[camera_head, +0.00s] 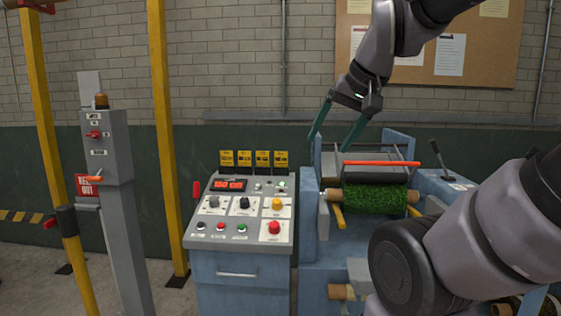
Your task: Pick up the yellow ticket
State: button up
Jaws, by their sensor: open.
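Several small yellow cards (244,158) with dark markings stand in a row along the back edge of the control panel. They are the only yellow ticket-like things on the machine, and I cannot tell which one is the ticket. My gripper (330,141) points down above the blue machine, to the right of the cards and apart from them. Its two greenish fingers are spread, with nothing between them.
The control console (240,270) has buttons, knobs and a red display. The blue roller machine (309,215) beside it carries a green turf roll (375,198) and a red bar (382,163). Yellow posts (163,130) and a grey switch pillar (117,200) stand at left. A notice board (480,75) hangs behind.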

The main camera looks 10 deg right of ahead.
aim_at(280, 157)
jog(key=i+l+u, duration=0.35)
jog(key=l, duration=0.3)
jog(key=i+l+u, duration=0.2)
jog(key=l, duration=0.15)
